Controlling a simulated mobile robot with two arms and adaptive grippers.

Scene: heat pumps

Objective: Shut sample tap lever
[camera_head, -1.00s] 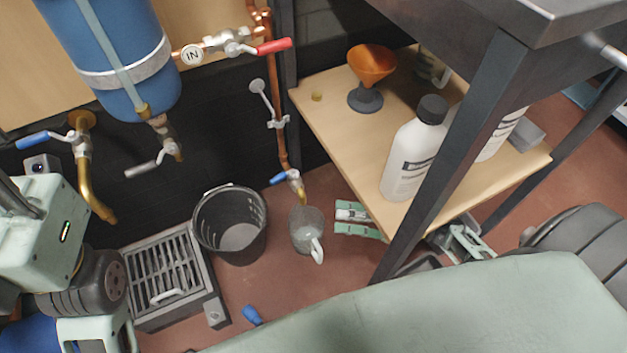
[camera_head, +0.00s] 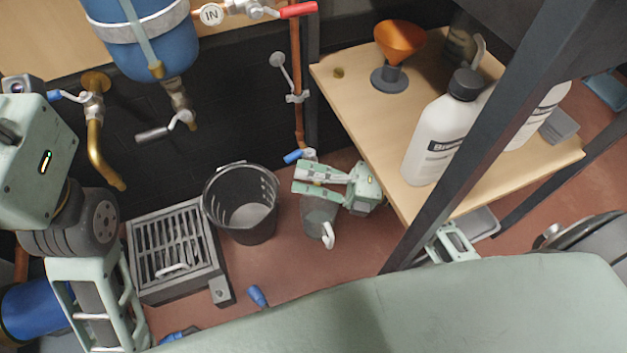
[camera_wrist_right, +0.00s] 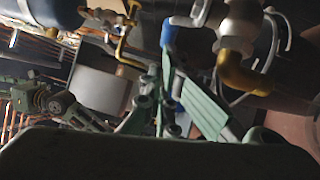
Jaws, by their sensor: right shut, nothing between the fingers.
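The sample tap (camera_head: 308,154) is at the foot of the copper pipe. Its blue lever (camera_head: 293,157) points left in the head view; the lever also shows in the right wrist view (camera_wrist_right: 168,34), beside the brass spout (camera_wrist_right: 245,76). My right gripper (camera_head: 296,178) comes in from the right, shut and empty. Its green fingertips are just below the lever in the head view; I cannot tell whether they touch it. The gripper covers the spout and part of the clear jug (camera_head: 320,217) in the head view.
A black bucket (camera_head: 244,228) and a grey drain grate (camera_head: 150,285) stand to the left. A wooden shelf (camera_head: 385,125) with an orange funnel (camera_head: 399,41) and white bottles (camera_head: 438,140) is at the right. A dark table leg (camera_head: 470,140) crosses in front of my right arm.

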